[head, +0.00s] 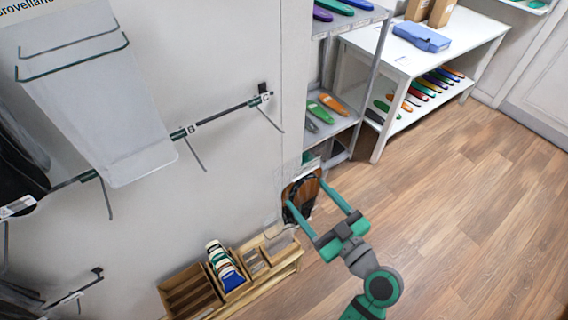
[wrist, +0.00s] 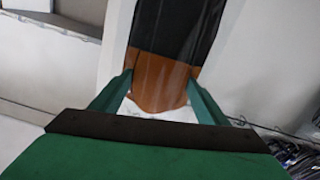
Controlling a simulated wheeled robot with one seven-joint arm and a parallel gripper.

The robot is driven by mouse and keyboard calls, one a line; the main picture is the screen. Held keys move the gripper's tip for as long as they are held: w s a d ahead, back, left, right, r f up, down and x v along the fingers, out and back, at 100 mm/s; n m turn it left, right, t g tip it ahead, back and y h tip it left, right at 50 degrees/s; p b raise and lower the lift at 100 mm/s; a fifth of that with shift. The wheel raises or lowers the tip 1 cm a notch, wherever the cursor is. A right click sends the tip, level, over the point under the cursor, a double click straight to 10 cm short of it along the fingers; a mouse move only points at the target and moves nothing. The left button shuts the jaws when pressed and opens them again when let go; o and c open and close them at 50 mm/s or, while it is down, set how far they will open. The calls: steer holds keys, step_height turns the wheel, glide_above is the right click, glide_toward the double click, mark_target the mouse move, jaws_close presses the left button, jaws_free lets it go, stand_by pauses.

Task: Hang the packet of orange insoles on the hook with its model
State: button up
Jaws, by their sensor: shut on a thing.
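My gripper (head: 306,196) is shut on a clear packet (head: 302,188) of orange-brown and black insoles, in front of the wall, below and right of the hooks. In the wrist view the packet (wrist: 160,78) stands between the two green fingers, orange end towards me and black part beyond. A dark rail on the wall carries hook C (head: 269,114) at its right end and hook B (head: 195,153) to the left. Another hook (head: 106,198) sticks out farther left, with no readable letter. No packet hangs on hooks B or C.
Grey shelves (head: 335,124) with insoles stand right of the rail. A white table (head: 425,58) is behind; the wooden floor at right is clear.

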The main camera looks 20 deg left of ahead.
steer(key=f+x, duration=0.1)
steer(key=x, duration=1)
steer(key=shift+w+a, duration=0.2)
steer(key=shift+a, duration=0.1)
steer(key=o, duration=1.2)
steer(key=shift+f, duration=0.1)
